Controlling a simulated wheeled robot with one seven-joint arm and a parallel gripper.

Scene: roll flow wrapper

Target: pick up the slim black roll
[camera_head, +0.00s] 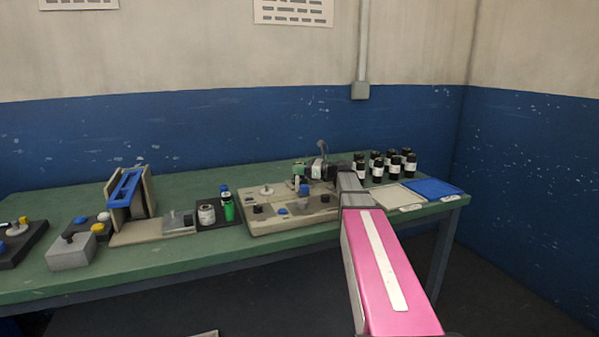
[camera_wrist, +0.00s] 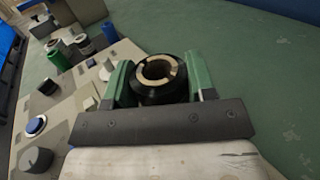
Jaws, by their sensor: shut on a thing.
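A black roll (camera_wrist: 160,93) with a pale ring at its open end is between the green fingers of my gripper (camera_wrist: 158,78) in the wrist view. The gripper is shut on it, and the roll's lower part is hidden. In the head view my gripper (camera_head: 306,170) is over the right part of the beige machine plate (camera_head: 262,224), at its back edge. The roll (camera_head: 317,169) shows there in part, dark with a pale label.
A pale mat (camera_head: 397,196) and a blue mat (camera_head: 433,188) lie at the table's right end. A stand with a blue frame (camera_head: 126,188) is farther left. Bare green table (camera_head: 180,262) lies in front.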

